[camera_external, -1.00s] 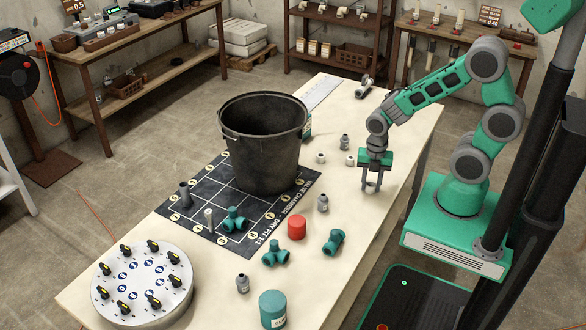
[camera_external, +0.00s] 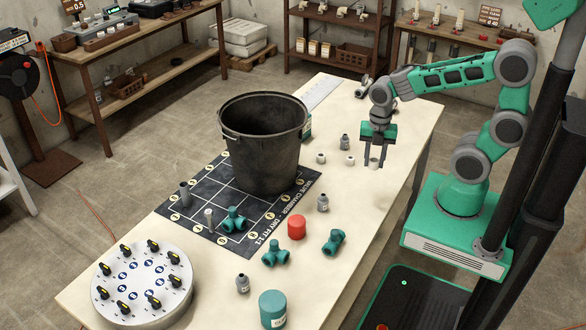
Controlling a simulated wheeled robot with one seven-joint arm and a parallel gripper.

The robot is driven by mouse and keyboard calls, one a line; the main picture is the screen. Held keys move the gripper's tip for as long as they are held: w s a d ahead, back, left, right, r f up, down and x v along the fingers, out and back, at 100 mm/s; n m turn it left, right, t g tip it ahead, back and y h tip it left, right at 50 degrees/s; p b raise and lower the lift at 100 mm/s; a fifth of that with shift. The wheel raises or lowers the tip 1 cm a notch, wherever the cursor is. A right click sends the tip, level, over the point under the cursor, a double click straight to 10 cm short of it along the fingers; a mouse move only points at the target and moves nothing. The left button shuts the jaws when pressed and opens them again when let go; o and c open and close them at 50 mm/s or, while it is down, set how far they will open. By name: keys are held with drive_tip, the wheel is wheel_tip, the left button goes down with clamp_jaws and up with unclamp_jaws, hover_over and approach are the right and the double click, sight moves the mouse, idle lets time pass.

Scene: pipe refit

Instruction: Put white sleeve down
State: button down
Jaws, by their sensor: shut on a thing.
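My gripper (camera_external: 374,160) is over the far right part of the workbench, pointing down. It is shut on a small white sleeve (camera_external: 374,164), which shows between the fingertips. I cannot tell whether the sleeve touches the bench top. Two similar small white sleeves stand on the bench to the left of my gripper, a nearer one (camera_external: 350,160) and a farther one (camera_external: 321,158).
A large black bucket (camera_external: 262,150) stands on the dark gridded mat (camera_external: 185,228). A grey fitting (camera_external: 344,142) is just behind the loose sleeves. A red cylinder (camera_external: 297,227) and teal fittings (camera_external: 275,254) are nearer. The bench (camera_external: 395,190) is bare in front of my gripper.

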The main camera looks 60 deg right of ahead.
drive_tip(key=shift+w+a+r+n+p, duration=0.5)
drive_tip(key=shift+w+a+r+n, duration=3)
drive_tip(key=shift+w+r, duration=2.05)
drive_tip(key=shift+w+a+r+n+p, duration=0.5)
drive_tip(key=shift+w+a+r+n, duration=3.55)
drive_tip(key=shift+w, duration=2.4)
drive_tip(key=w+d+f+m+b, duration=0.2)
drive_tip(key=w+f+m, duration=0.1)
drive_tip(key=f, duration=0.6)
drive_tip(key=w+d+f+m+b, duration=0.2)
drive_tip(key=f+m, duration=0.1)
drive_tip(key=f, duration=0.7)
drive_tip(key=w+d+f+m+b, duration=0.1)
drive_tip(key=w+f+m+b, duration=0.1)
drive_tip(key=f, duration=0.7)
drive_tip(key=shift+w+d+f+m, duration=0.15)
drive_tip(key=shift+w+d+m, duration=0.05)
drive_tip(key=shift+w+m, duration=0.3)
drive_tip(key=shift+w+d+f+m, duration=0.15)
drive_tip(key=shift+w+d+m, duration=0.05)
drive_tip(key=shift+w+m, duration=0.2)
drive_tip(key=c, duration=1)
unclamp_jaws()
